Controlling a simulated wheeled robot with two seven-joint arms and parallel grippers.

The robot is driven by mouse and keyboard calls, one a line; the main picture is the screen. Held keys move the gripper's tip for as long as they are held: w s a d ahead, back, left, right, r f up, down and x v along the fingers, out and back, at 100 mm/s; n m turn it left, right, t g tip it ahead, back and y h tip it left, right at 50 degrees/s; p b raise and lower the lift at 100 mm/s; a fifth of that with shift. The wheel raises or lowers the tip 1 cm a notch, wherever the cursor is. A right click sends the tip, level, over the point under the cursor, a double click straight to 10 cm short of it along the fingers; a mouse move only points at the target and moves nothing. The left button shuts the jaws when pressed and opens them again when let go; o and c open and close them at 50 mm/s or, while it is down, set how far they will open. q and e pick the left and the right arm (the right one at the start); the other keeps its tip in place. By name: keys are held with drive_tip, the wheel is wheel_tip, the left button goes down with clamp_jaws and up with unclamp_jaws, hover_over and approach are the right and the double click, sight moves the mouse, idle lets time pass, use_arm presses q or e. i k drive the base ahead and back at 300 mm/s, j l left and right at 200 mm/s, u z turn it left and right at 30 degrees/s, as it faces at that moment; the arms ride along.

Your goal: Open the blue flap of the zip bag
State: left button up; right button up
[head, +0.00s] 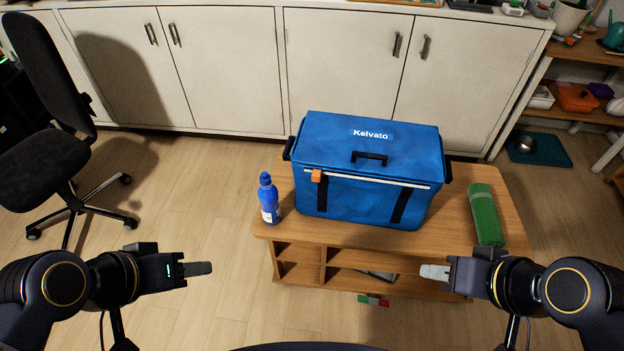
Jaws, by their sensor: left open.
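A blue zip bag (345,200) marked "Kelvato" stands on a low wooden table. Its blue flap (320,148) lies flat and closed on top, with a black handle (369,157) near its front edge. A pale zip line (375,182) runs along the upper front, with an orange zip pull (317,176) at its left end. My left gripper (209,268) is open and empty, low and left of the table. My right gripper (424,271) is in front of the table's right part, apart from the bag; its finger gap is not clear.
A blue bottle (268,200) stands on the table left of the bag. A green roll (486,215) lies to the bag's right. White cabinets (225,60) stand behind the low table (340,257). An office chair (50,150) is at left, shelves (540,90) at right.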

sight(377, 146)
drive_tip(key=i+l+u, duration=0.2)
drive_tip(key=u, duration=0.2)
drive_tip(key=i+l+u, duration=0.1)
drive_tip(key=l+u, duration=0.35)
drive_tip(key=j, duration=0.1)
